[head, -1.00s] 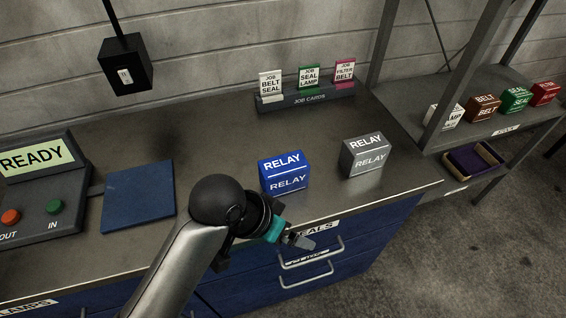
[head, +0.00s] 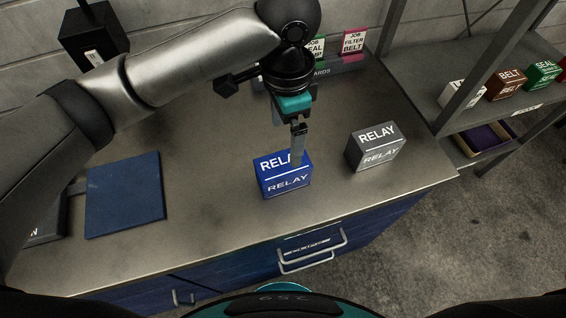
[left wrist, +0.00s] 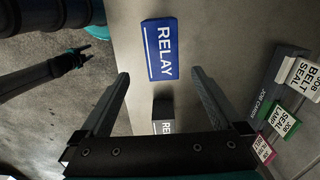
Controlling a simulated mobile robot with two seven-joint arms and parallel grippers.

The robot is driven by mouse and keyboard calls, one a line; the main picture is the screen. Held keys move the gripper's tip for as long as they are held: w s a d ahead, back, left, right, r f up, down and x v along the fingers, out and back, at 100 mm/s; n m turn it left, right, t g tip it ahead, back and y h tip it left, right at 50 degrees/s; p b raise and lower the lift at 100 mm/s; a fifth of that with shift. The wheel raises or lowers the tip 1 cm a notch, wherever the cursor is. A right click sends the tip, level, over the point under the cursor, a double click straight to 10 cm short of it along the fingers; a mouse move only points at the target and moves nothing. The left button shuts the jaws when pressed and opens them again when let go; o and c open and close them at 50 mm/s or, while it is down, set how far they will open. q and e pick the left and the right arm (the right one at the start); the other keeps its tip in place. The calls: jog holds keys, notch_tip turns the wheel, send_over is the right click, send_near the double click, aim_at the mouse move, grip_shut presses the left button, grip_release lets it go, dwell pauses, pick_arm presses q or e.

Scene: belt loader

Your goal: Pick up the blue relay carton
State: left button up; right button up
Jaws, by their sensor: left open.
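The blue relay carton (head: 284,178) stands on the metal worktop with white RELAY lettering on its top and front. It also shows in the left wrist view (left wrist: 160,50), beyond the fingertips. My left gripper (head: 298,150) is above the carton, pointing down, and one finger covers part of the top lettering. In the left wrist view its two fingers (left wrist: 160,75) are spread wide with nothing between them gripped. A dark arm with a small gripper (left wrist: 85,52) shows at the left of that view, likely my right one; its jaw state is unclear.
A grey relay carton (head: 376,147) stands just right of the blue one. A blue mat (head: 125,195) lies to the left. The job card holder (head: 350,62) is at the back. A shelf with several cartons (head: 505,84) stands at the right.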

aim_at(285, 165)
pick_arm(q)
notch_tip(285, 165, down, 8)
jog(key=shift+s+f+b, duration=0.1)
jog(key=shift+f+b, duration=0.1)
jog(key=shift+b, duration=0.55)
jog(key=shift+a+f+b, duration=0.15)
jog(key=shift+f+b, duration=0.15)
jog(key=shift+f, duration=1.25)
jog(key=shift+a+f+b, duration=0.1)
jog(key=shift+f+b, duration=0.15)
jog(key=shift+f, duration=1.25)
